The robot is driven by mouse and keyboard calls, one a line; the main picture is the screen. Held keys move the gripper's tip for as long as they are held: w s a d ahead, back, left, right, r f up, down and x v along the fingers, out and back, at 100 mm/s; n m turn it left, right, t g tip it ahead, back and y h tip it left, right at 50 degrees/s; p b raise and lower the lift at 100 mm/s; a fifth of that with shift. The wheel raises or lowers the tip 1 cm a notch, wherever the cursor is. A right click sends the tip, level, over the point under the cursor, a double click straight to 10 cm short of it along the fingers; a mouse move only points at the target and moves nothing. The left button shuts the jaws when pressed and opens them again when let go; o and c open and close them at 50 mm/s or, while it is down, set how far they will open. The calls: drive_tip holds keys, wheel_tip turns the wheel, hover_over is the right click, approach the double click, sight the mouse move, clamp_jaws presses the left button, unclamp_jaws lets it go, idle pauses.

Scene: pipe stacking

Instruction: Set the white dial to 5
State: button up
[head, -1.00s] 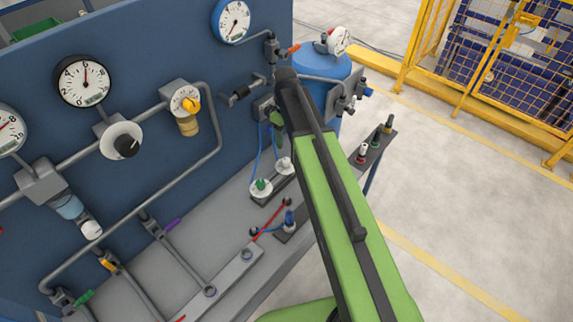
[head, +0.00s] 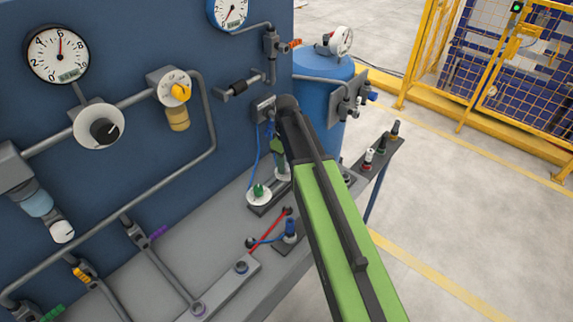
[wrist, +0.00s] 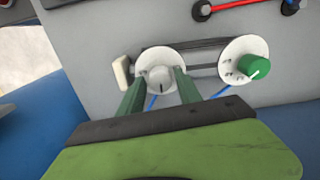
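The white dial (wrist: 160,71) is a pale knob with a dark pointer line on a white disc, seen in the wrist view. My gripper (wrist: 160,79) has its two green fingers on either side of this knob. The fingers look apart, with no clear contact on the knob. In the head view the white dial (head: 284,175) is partly covered by my gripper (head: 278,160), which points down at it. The numbers around the white dial cannot be read.
A green dial (wrist: 252,66) on a white disc sits right beside the white dial; it also shows in the head view (head: 259,193). A red bar (head: 270,228) and a blue fitting (head: 290,226) lie nearby on the bench. The blue panel (head: 130,190) rises behind.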

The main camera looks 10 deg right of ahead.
clamp_jaws()
drive_tip(key=shift+d, duration=0.15)
drive_tip(key=m, duration=0.4)
drive_tip(key=shift+m, duration=0.4)
drive_tip(key=m, duration=1)
drive_tip(key=shift+m, duration=0.4)
drive_tip(key=m, duration=0.4)
drive_tip(key=shift+m, duration=0.3)
